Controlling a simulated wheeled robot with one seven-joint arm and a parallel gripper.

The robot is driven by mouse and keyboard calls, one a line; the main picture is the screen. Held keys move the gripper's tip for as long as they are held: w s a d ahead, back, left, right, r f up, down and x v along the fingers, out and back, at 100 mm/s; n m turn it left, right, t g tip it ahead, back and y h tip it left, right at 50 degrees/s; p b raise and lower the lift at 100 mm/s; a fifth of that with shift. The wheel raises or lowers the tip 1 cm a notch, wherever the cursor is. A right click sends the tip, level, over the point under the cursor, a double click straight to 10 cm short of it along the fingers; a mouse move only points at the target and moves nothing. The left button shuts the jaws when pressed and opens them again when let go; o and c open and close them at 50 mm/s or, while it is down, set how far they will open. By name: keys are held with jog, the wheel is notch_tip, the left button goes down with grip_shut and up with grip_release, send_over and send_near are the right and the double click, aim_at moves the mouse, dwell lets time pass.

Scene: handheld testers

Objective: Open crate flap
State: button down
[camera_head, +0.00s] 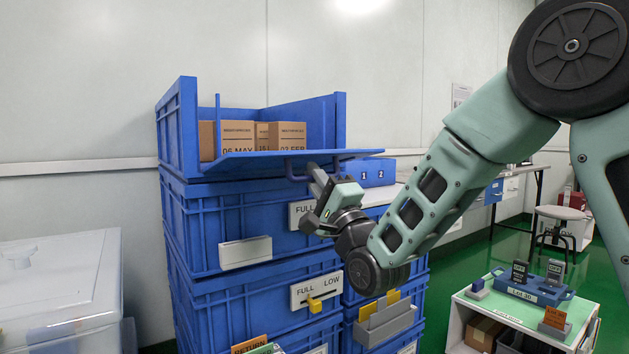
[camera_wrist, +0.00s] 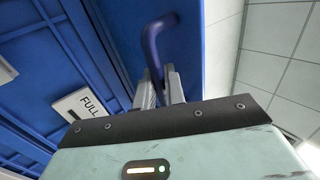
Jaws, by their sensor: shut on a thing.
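The top blue crate (camera_head: 178,140) stands on a stack of blue crates. Its front flap (camera_head: 250,160) is folded down and juts outward, close to level, so the crate's front is open. A dark blue handle (camera_head: 297,168) hangs at the flap's edge. My gripper (camera_head: 316,172) is at the flap's outer edge, below its right part, shut on the handle. In the wrist view the handle (camera_wrist: 153,45) runs down between the two fingers (camera_wrist: 160,88), and the flap shows behind it. The fingers partly hide the handle in the head view.
Cardboard boxes (camera_head: 238,136) with date labels stand inside the open crate. Lower crates carry FULL/LOW sliders (camera_head: 316,290) and card holders. A white bin (camera_head: 60,290) is at left. A low cart (camera_head: 520,312) with handheld testers stands at right, on green floor.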

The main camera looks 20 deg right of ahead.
jog(key=shift+w+a+f+b, duration=0.1)
jog(key=shift+w+f+b, duration=0.1)
jog(key=shift+f+b, duration=0.85)
jog(key=shift+f, duration=0.2)
jog(key=c, duration=1.6)
grip_release()
jog(key=shift+b+v, duration=7.7)
jog(key=shift+v, duration=1)
